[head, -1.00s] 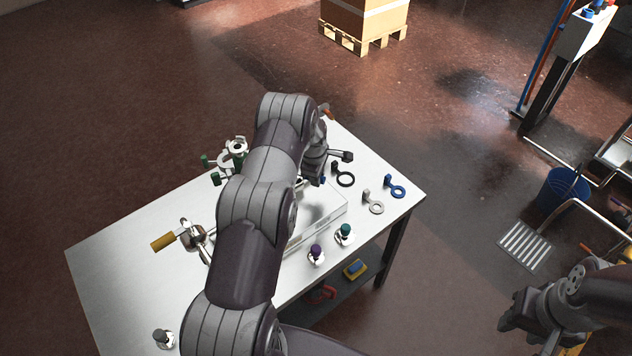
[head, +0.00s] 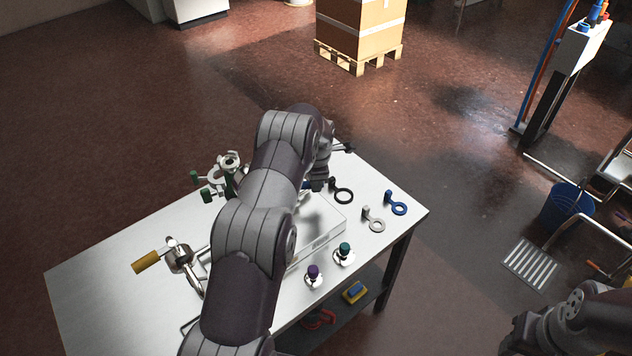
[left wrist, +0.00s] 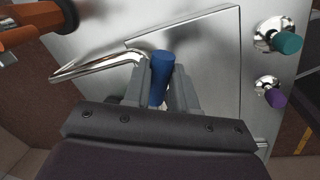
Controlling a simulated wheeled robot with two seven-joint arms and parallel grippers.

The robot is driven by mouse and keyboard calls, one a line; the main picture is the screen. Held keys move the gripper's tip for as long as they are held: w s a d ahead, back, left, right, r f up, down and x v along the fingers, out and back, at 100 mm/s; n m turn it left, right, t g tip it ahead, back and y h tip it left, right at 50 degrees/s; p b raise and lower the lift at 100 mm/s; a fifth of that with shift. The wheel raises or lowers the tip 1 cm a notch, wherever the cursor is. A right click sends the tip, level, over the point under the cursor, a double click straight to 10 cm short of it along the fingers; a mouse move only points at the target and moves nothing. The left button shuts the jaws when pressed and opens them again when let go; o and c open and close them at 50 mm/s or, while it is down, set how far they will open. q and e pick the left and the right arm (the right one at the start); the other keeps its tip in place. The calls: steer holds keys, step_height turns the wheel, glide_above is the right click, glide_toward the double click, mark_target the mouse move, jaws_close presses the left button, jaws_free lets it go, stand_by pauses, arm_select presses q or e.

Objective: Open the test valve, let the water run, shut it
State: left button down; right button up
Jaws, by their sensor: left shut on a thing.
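My left gripper (left wrist: 160,85) is shut on a blue handle (left wrist: 161,75), shown upright between its fingers in the left wrist view. It appears to be the test valve's handle; the valve body below is hidden by the gripper. A bent chrome pipe (left wrist: 95,65) runs beside it to the left. In the head view my left gripper (head: 318,182) is at the far side of the table, its fingertips mostly hidden. My right gripper (head: 515,338) is at the bottom right, partly cut off, its jaws unclear. I cannot make out any running water.
The steel table (head: 100,280) carries a yellow-handled fitting (head: 146,262), a green-handled fitting (head: 205,195), purple (head: 313,270) and teal (head: 344,249) knobs, and ring-shaped tags (head: 398,208). A floor grate (head: 530,262) and blue bucket (head: 566,205) are at right.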

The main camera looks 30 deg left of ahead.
arm_select(q)
steer(key=shift+w+a+r, duration=0.1)
steer(key=shift+w+r, duration=0.05)
steer(key=shift+r, duration=0.1)
steer(key=c, duration=1)
jaws_free()
steer(key=shift+o, duration=0.4)
steer(key=shift+r, duration=0.4)
step_height(320, 180, up, 12)
steer(key=s+d+b, duration=0.1)
steer(key=s+b, duration=0.1)
steer(key=shift+s+d+f, duration=0.15)
steer(key=shift+d+f, duration=0.05)
steer(key=shift+d, duration=0.1)
